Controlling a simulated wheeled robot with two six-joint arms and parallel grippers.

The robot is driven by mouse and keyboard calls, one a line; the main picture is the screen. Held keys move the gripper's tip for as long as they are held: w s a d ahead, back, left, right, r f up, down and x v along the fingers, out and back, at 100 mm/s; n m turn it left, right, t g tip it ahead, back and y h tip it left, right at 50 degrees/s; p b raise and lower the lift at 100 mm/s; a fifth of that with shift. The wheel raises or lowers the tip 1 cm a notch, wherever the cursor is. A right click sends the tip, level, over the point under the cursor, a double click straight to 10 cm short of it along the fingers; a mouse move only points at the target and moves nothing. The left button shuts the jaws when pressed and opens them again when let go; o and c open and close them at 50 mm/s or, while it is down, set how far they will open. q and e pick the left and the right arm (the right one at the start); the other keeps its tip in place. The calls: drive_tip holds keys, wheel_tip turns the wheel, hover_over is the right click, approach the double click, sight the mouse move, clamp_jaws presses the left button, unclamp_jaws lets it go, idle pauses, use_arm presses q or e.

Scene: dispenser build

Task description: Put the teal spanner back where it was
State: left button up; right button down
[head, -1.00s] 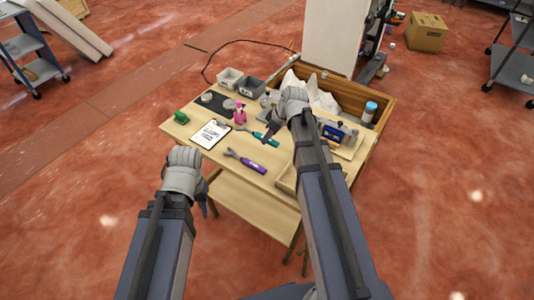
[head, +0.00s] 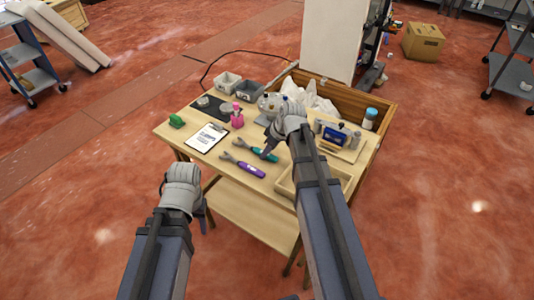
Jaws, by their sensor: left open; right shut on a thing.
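The teal spanner (head: 258,149) is at the middle of the wooden table, its grey open end pointing left. My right gripper (head: 268,152) is shut on its teal handle near the right end. I cannot tell whether the spanner touches the tabletop. A purple spanner (head: 248,169) lies just in front of it, roughly parallel, with a small gap between them. My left gripper (head: 204,218) is open and empty, off the table's front left side.
A clipboard (head: 206,138), a green object (head: 176,120) and a pink bottle (head: 237,117) are to the left and behind. A shallow wooden tray (head: 285,184) is at the front right. Grey bins (head: 251,89) and an open wooden box (head: 384,110) line the back.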

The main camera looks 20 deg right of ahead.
drive_tip(key=shift+f, duration=0.25)
drive_tip(key=c, duration=0.7)
unclamp_jaws()
drive_tip(key=shift+r, duration=0.1)
drive_tip(key=shift+o, duration=0.2)
drive_tip(key=p+v, duration=1.1)
drive_tip(key=v, duration=0.1)
drive_tip(key=shift+r, duration=0.2)
